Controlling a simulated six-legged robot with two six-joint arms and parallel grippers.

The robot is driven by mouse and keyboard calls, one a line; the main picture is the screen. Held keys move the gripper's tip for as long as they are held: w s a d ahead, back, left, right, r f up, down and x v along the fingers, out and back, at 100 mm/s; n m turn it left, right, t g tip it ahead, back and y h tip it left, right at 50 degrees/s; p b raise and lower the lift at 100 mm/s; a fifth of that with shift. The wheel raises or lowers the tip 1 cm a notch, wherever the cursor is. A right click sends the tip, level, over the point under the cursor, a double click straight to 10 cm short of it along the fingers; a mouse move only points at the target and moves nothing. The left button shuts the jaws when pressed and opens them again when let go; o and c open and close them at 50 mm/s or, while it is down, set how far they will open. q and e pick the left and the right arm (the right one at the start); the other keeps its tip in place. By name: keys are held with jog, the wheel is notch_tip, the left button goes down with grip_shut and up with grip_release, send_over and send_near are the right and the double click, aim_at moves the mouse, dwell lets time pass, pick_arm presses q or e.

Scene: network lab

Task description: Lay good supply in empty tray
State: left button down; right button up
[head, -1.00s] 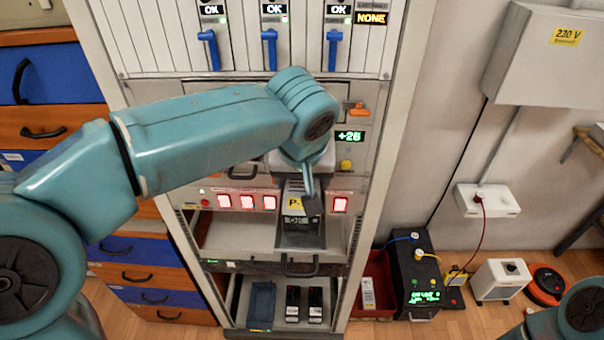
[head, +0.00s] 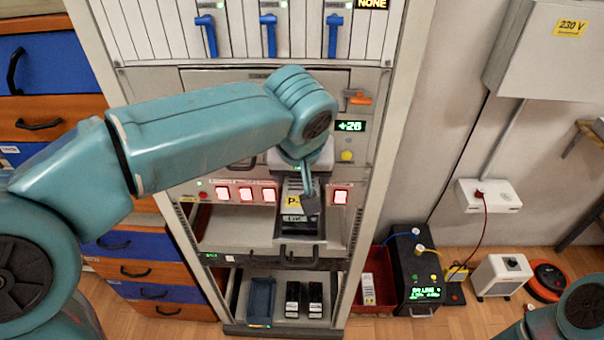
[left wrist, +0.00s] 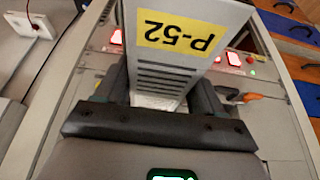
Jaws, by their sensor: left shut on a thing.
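My left gripper (head: 311,204) is shut on a pale grey power supply with a yellow label (head: 293,201), in front of the rack's open bay. In the left wrist view the label on the supply (left wrist: 178,35) reads P-52, upside down, above a dark slotted grille. My left gripper (left wrist: 158,100) shows there as dark fingers on both sides of it. A pale tray (head: 238,237) with a dark handle lies under the supply; whether they touch is unclear. A dark blue tray (head: 261,300) on the bottom shelf looks empty. My right gripper is out of view.
Two black units (head: 304,299) stand beside the blue tray. Red lit switches (head: 246,194) line the bay's upper edge. Blue levers (head: 270,35) are above. A red bin (head: 376,285) and a black box with cables (head: 415,275) stand right of the rack.

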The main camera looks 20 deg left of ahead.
pick_arm(q)
jog(key=shift+r, duration=0.1)
jog(key=shift+c, duration=0.2)
grip_release()
jog(key=v, duration=1.6)
jog(key=shift+s, duration=0.2)
jog(key=shift+r, duration=0.1)
